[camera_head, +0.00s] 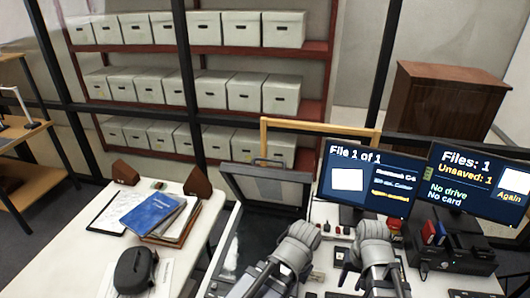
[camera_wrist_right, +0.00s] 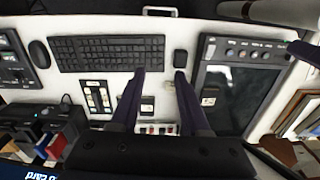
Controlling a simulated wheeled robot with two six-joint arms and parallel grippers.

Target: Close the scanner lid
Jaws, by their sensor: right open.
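The scanner lid (camera_head: 268,188) stands raised at the back of the scanner, its framed underside toward me. The dark scanner bed (camera_head: 247,240) lies uncovered in front of it; the bed's dark glass also shows at the right of the right wrist view (camera_wrist_right: 232,98). My right gripper (camera_head: 373,258) is over the desk to the right of the scanner, clear of the lid. In the right wrist view its two dark fingers (camera_wrist_right: 160,75) are spread with nothing between them.
Two monitors (camera_head: 365,180) stand behind my right gripper. A side table at left holds a blue folder (camera_head: 152,214) and a black device (camera_head: 135,269). Shelves of boxes stand behind.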

